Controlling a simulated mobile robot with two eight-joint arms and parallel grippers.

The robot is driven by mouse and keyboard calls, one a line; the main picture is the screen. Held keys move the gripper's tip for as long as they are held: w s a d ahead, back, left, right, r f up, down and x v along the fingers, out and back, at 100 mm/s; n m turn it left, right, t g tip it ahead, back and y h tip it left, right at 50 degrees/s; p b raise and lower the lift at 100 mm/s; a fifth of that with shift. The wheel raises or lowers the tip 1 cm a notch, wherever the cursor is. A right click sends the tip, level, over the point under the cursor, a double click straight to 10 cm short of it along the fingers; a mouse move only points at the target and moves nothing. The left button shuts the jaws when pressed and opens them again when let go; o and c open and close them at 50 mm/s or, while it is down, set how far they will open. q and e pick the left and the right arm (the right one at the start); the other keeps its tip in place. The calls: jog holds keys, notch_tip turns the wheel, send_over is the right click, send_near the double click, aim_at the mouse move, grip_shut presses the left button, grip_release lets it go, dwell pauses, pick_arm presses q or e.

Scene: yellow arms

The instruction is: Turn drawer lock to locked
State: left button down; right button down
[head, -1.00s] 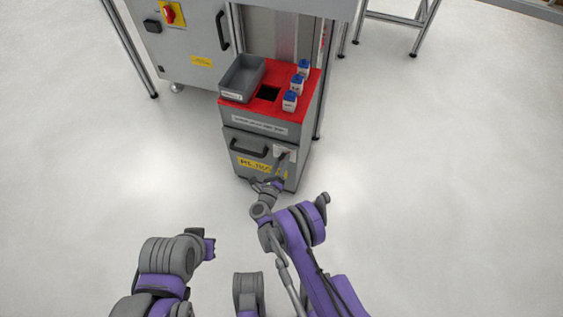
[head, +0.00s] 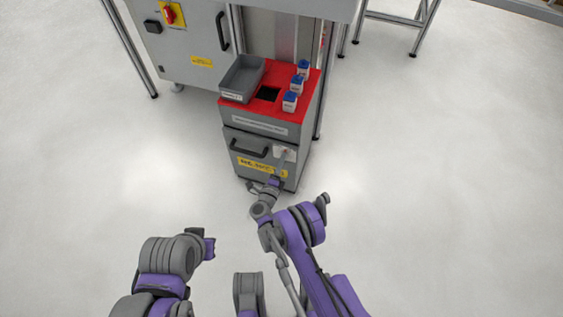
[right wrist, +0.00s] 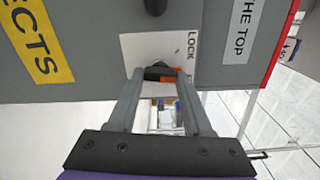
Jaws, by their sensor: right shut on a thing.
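The drawer lock's white plate (head: 291,154) is at the upper right of the grey drawer front (head: 240,164). It also shows in the right wrist view (right wrist: 145,45), with the word LOCK along its right side. The lock's black and orange knob (right wrist: 161,72) sits on the plate. My right gripper (right wrist: 160,74) is shut on this knob, one finger on each side. The fingers hide part of the knob, so its exact setting is unclear. In the head view my right gripper (head: 281,163) reaches the plate from below.
The cabinet's red top (head: 265,104) holds a grey bin (head: 242,78) and several white bottles with blue caps (head: 290,102). A dark drawer handle (head: 248,148) is left of the lock. A larger grey machine (head: 190,45) stands behind. The floor around is clear.

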jog(key=n, duration=1)
jog(key=shift+w+r, duration=0.1)
jog(key=shift+r, duration=0.05)
jog(key=shift+n, duration=0.4)
jog(key=shift+c, duration=1.6)
grip_release()
